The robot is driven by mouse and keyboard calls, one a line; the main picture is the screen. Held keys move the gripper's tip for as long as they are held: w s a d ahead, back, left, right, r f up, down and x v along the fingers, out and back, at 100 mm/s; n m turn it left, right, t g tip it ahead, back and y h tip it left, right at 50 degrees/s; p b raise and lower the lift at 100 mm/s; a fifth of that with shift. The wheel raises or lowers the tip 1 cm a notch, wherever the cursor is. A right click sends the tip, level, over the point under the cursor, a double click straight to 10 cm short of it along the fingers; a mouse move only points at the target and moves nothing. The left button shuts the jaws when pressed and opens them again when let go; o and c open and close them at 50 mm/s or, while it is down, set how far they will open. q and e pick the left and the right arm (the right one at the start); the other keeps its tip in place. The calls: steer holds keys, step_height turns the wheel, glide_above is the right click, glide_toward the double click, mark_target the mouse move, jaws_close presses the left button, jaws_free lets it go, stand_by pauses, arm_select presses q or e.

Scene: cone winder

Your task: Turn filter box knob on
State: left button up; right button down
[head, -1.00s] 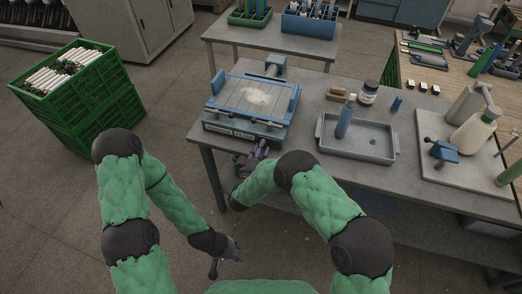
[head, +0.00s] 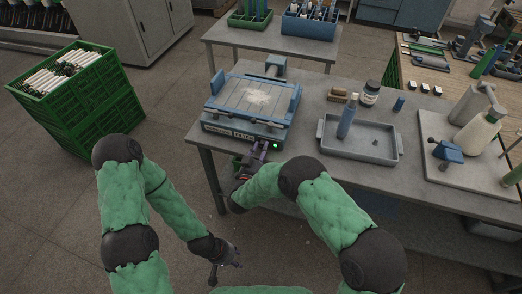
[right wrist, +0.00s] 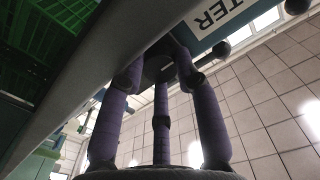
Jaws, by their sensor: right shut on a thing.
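The blue-grey filter box (head: 228,130) sits at the left front of the grey table, with a pale dusty sheet on top and a FILTER label on its front. My right gripper (head: 261,149) is at the front face below the label. In the right wrist view its purple fingers (right wrist: 163,70) are closed around the dark knob (right wrist: 158,68), which they mostly hide. My left gripper (head: 226,268) hangs low over the floor, away from the table, its fingers spread and empty.
A dark ball-ended handle (right wrist: 221,49) sticks out close to the right gripper's fingers. Floor around the left gripper is clear.

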steer(key=shift+w+r, duration=0.2)
steer(key=shift+r, duration=0.25)
steer(key=c, duration=1.2)
jaws_free()
steer(key=shift+o, duration=0.2)
steer(key=shift+s+f, duration=0.15)
steer(key=shift+f, duration=0.15)
